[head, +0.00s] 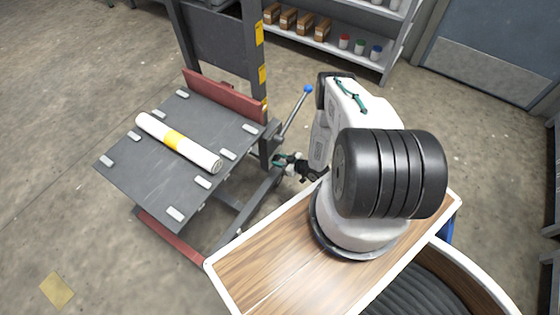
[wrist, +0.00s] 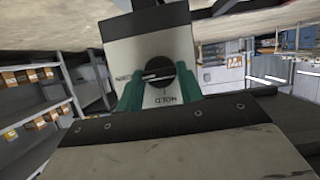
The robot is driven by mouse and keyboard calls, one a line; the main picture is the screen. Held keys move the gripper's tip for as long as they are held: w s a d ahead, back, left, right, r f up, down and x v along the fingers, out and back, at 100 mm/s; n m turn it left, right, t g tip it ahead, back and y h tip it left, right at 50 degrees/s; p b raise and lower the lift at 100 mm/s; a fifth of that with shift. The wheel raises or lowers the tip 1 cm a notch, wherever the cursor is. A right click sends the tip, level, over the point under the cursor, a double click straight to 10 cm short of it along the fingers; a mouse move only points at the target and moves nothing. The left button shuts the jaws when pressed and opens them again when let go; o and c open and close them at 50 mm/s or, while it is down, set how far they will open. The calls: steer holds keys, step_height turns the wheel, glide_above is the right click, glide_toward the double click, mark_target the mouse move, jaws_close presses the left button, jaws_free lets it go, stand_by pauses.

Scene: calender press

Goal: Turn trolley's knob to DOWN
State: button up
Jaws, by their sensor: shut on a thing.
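The trolley (head: 220,125) stands left of my arm, with a dark platform, a red plate at the back and a lever with a blue ball. In the wrist view its round black knob (wrist: 160,70) sits on a pale panel (wrist: 178,48). A white pointer line on the knob lies nearly level in the picture. An upside-down HOLD label shows below the knob, and a small label at its left is too small to read. My gripper (wrist: 158,92) has its green fingers shut on the knob's two sides. In the head view my gripper (head: 280,161) is at the trolley's right side; the knob is hidden there.
A white roll with a yellow band (head: 178,143) lies on the platform. The blue-balled lever (head: 307,90) rises close beside my arm. A shelf with boxes and small jars (head: 340,50) stands at the back.

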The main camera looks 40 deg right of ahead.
stand_by(0.4)
steer(key=o, duration=1)
steer(key=shift+d, duration=0.1)
steer(key=v, duration=0.7)
steer(key=shift+s+d, duration=0.2)
steer(key=shift+s, duration=0.15)
